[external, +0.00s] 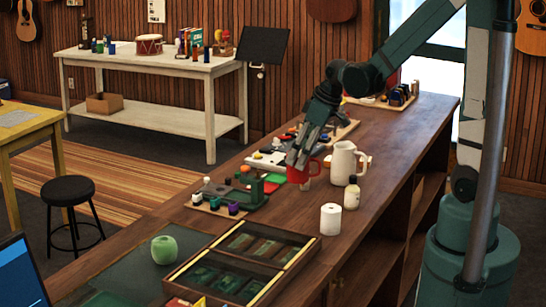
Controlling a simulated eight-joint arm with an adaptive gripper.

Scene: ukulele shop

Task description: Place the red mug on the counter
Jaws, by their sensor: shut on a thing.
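The red mug (312,169) is at the middle of the wooden counter (345,232), just left of a white pitcher. My gripper (304,162) points down over it from above, with its fingers at the mug and covering part of it. The gripper is shut on the mug. The mug looks upright. I cannot tell whether its base touches the counter or hangs slightly above it.
A white pitcher (344,163), a small bottle (352,193) and a white roll (330,219) stand to the right. A green tool (254,190) with small jars is to the left. Bare counter lies right of the roll.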

